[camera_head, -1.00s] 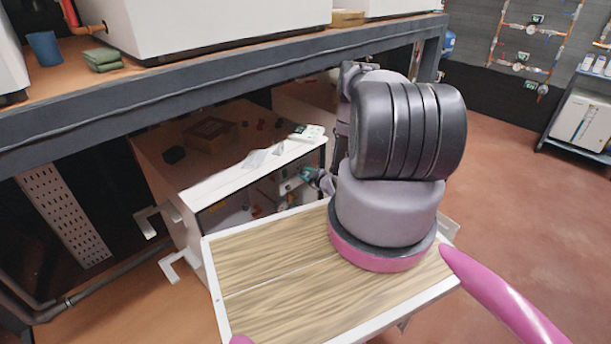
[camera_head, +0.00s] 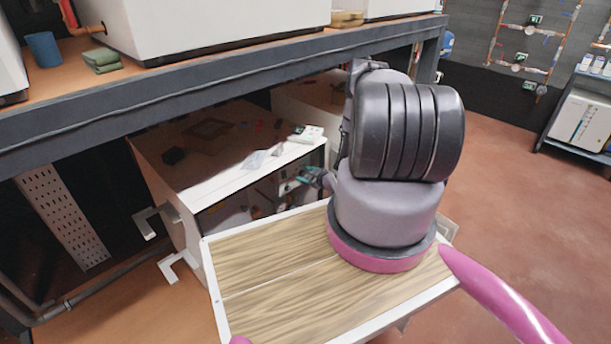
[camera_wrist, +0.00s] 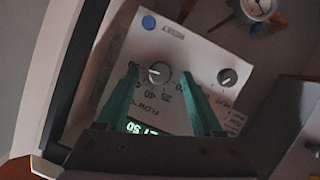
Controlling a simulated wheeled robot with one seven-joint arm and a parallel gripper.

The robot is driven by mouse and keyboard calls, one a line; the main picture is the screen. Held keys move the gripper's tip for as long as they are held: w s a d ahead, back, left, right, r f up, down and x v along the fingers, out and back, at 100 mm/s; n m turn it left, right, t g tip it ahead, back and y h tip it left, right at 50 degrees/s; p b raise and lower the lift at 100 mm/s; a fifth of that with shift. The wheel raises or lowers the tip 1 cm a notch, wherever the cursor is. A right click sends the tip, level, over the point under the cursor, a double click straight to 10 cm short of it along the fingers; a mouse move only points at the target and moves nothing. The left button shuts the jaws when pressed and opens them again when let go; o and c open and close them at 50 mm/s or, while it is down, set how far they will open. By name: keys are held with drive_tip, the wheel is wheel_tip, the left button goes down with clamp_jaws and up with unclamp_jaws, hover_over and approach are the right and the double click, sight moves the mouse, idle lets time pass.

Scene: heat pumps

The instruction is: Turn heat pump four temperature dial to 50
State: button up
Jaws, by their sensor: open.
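The white heat pump (camera_head: 215,185) stands under the bench in the head view, its front facing my arm. In the wrist view its panel (camera_wrist: 185,50) shows a grey round dial (camera_wrist: 159,72) with printed numbers around it, 25 and 40 among them, and a label starting FLOW. The panel appears rotated. My gripper (camera_wrist: 160,76) is open, its green fingertips on either side of this dial; I cannot tell whether they touch it. In the head view my gripper (camera_head: 318,179) is small and partly hidden by my arm.
A second, smaller dial (camera_wrist: 227,77) lies just right of the right finger. A green-lit display (camera_wrist: 143,128) is partly covered below. A blue round mark (camera_wrist: 149,22) and a gauge (camera_wrist: 258,8) are above. The dark bench edge (camera_head: 230,75) runs over the heat pump.

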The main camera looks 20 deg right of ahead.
drive_tip(key=v, duration=1)
drive_tip(key=shift+s, duration=0.25)
drive_tip(key=shift+d, duration=0.1)
